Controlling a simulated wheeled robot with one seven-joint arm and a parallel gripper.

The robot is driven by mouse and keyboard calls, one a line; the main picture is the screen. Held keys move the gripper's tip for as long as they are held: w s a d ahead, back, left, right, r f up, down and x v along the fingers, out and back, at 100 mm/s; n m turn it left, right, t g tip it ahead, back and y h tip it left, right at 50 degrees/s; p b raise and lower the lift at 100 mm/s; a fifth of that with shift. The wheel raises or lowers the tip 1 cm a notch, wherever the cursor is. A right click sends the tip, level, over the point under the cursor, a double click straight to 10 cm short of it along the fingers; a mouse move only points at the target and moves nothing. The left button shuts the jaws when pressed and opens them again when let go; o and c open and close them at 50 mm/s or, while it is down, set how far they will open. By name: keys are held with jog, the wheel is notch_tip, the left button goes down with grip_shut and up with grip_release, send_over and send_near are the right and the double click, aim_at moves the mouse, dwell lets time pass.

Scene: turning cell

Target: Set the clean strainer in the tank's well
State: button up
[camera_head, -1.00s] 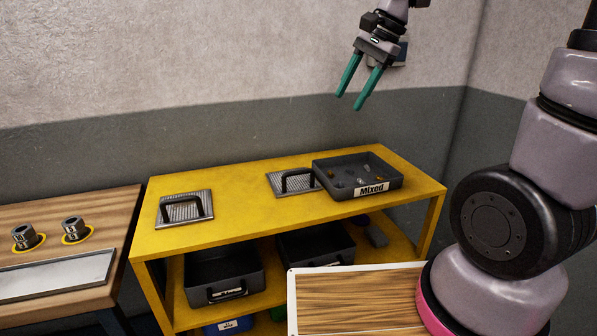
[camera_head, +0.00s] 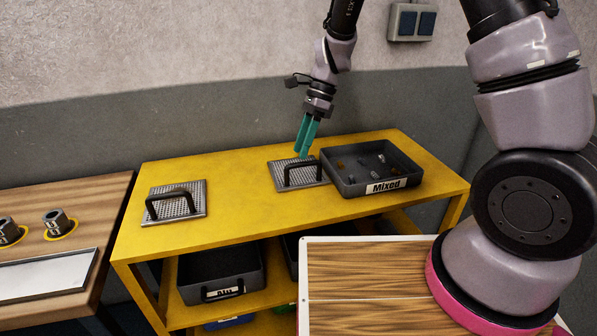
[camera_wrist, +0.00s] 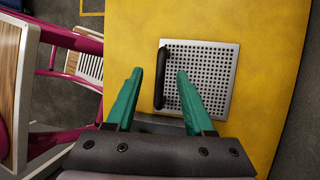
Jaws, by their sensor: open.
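One strainer, a square grey perforated plate with a dark bar handle (camera_head: 302,177), lies flat on the yellow bench top beside the tray. It also shows in the wrist view (camera_wrist: 212,80), where its holes look clear. A second, similar strainer (camera_head: 176,206) lies at the left of the bench top. I cannot tell for sure which one is the clean one. My gripper (camera_head: 305,153) points down over the right strainer, with its green fingers open and empty. In the wrist view the handle shows between my fingertips (camera_wrist: 160,73). The tank's well cannot be made out.
A dark tray labelled Mixed (camera_head: 372,168), holding small parts, stands close right of the right strainer. Dark bins (camera_head: 222,275) sit on the yellow bench's (camera_head: 235,180) lower shelf. A wooden table (camera_head: 60,215) stands at left. The bench top between the strainers is clear.

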aim_at(296, 165)
jog(key=shift+x, duration=2.95)
jog(key=shift+w+d+f, duration=0.1)
jog(key=shift+w+d, duration=0.05)
grip_shut()
